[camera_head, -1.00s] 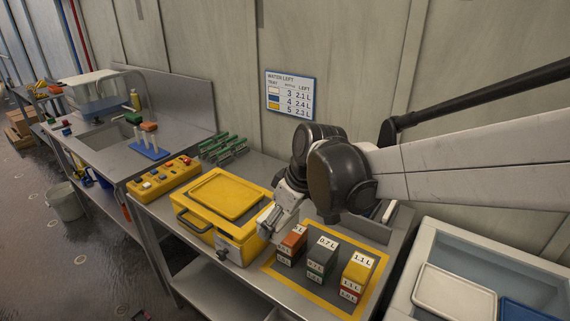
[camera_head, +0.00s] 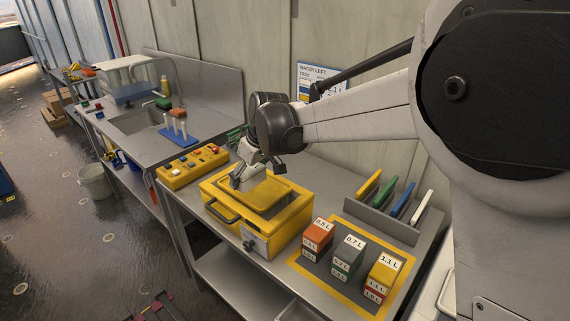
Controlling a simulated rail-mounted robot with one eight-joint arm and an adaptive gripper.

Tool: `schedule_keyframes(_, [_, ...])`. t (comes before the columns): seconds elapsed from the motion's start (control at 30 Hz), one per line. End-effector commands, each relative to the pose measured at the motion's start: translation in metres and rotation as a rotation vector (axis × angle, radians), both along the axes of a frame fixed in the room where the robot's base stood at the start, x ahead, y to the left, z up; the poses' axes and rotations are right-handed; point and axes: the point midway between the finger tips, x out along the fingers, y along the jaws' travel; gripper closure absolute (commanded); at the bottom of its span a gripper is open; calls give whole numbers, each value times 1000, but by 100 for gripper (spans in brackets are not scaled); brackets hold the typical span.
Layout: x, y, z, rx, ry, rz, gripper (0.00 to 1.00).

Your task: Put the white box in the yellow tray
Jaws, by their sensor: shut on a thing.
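My gripper (camera_head: 237,180) is low over the left part of the yellow case (camera_head: 277,239). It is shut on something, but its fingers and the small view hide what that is. A yellow panel (camera_head: 268,191) lies at the top of the case, partly behind my gripper. I cannot make out a white box for certain. I also cannot tell whether the yellow case is the yellow tray.
Orange (camera_head: 318,235), grey (camera_head: 347,254) and yellow (camera_head: 384,270) labelled blocks stand in stacks on a yellow-edged mat (camera_head: 322,284), right of the case. Behind them is a rack (camera_head: 378,222) of coloured plates. A yellow button box (camera_head: 193,168) stands left.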

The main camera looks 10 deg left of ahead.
Motion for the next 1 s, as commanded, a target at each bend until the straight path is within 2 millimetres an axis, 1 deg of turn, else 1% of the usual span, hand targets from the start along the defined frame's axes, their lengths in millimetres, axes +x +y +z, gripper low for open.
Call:
schedule_keyframes(0.03, [10, -5, -5, 0, 1, -2, 57])
schedule_keyframes(0.2, [39, -19, -24, 0, 0, -1, 57])
schedule_keyframes(0.3, [51, -25, -33, 0, 0, -1, 57])
schedule_keyframes(0.4, [57, -28, -38, 0, 0, 1, 57])
schedule_keyframes(0.57, [60, -30, -44, 1, -1, 1, 57])
schedule_keyframes(0.83, [59, -30, -77, 1, -1, 1, 57])
schedule_keyframes(1.0, [59, -30, -80, 1, 0, 1, 57])
